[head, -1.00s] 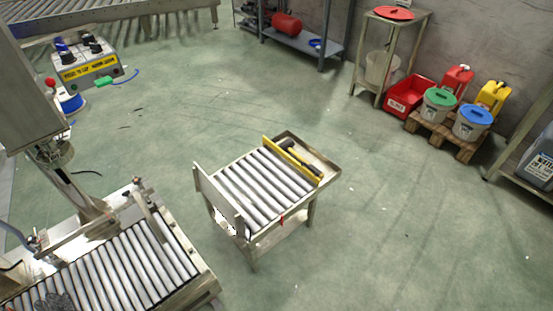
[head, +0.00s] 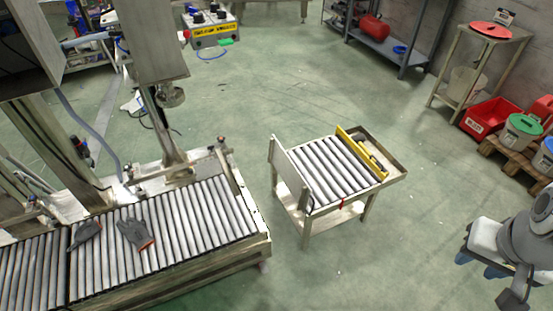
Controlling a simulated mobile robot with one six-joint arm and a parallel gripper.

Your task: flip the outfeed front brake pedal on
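The small roller cart (head: 323,172) stands on the green floor in the middle of the head view, just right of the roller conveyor (head: 165,232). A small red part (head: 342,203) shows at the cart's near side, under the rollers. I cannot tell whether it is a brake pedal or how it is set. No pedal can be clearly made out on the conveyor or cart. Part of my grey and white arm (head: 525,245) shows at the lower right, apart from the cart. My gripper's fingers cannot be made out.
Two grey gloves (head: 135,233) lie on the conveyor rollers. A yellow bar (head: 361,153) edges the cart's far end, beside a tray. Buckets (head: 521,132) and a red bin (head: 489,118) stand at the right. The floor between cart and shelves is clear.

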